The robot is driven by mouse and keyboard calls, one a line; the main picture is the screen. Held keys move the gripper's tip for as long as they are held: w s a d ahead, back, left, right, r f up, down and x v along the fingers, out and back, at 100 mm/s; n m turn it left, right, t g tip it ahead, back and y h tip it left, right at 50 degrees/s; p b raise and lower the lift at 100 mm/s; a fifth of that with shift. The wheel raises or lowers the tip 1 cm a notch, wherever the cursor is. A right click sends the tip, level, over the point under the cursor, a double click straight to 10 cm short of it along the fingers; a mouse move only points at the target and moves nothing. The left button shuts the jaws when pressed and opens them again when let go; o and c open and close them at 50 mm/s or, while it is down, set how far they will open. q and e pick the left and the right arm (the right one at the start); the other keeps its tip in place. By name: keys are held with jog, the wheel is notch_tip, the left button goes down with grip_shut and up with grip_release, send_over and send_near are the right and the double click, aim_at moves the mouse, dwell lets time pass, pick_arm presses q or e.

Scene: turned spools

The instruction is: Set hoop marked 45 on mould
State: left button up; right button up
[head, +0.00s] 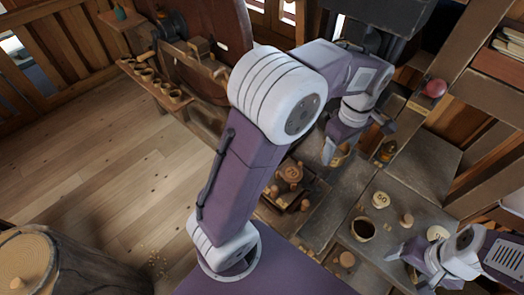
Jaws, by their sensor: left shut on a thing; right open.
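My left gripper (335,146) points down over the back of the workbench and is shut on a small yellowish-brown piece (340,158). The fingers partly cover this piece, and I cannot read a 45 on it. A brown turned piece with a pale disc that seems to read 70 (290,173) stands in a dark wooden tray, left of the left gripper. A pale round piece that seems to read 50 (381,200) lies on the bench to the right. My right gripper (403,258) is open and empty at the lower right. I cannot tell which thing is the mould.
A round piece with a dark hollow (363,229) and a pale marked disc (437,233) are near the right gripper. Small wooden pegs (347,259) stand around. My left arm hides part of the bench.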

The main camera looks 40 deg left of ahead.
pick_arm(q)
jog(key=s+a+f, duration=0.1)
jog(key=a+f, duration=0.1)
jog(key=a, duration=0.1)
jog(key=s+a+f+p, duration=0.1)
jog(key=s+a+f, duration=0.1)
jog(key=a, duration=0.1)
jog(key=s+a+f, duration=0.2)
jog(key=a, duration=0.1)
jog(key=shift+s+f, duration=0.1)
jog(key=shift+f, duration=0.3)
jog(key=shift+d+f, duration=0.15)
jog(key=shift+d, duration=0.15)
jog(key=f, duration=0.3)
jog(key=shift+a+f+p, duration=0.2)
jog(key=shift+f+p, duration=0.15)
jog(key=shift+f, duration=0.05)
jog(key=shift+a+f, duration=0.1)
jog(key=shift+f, duration=0.05)
pick_arm(e)
jog(key=shift+d+r, duration=0.8)
jog(key=shift+d, duration=0.1)
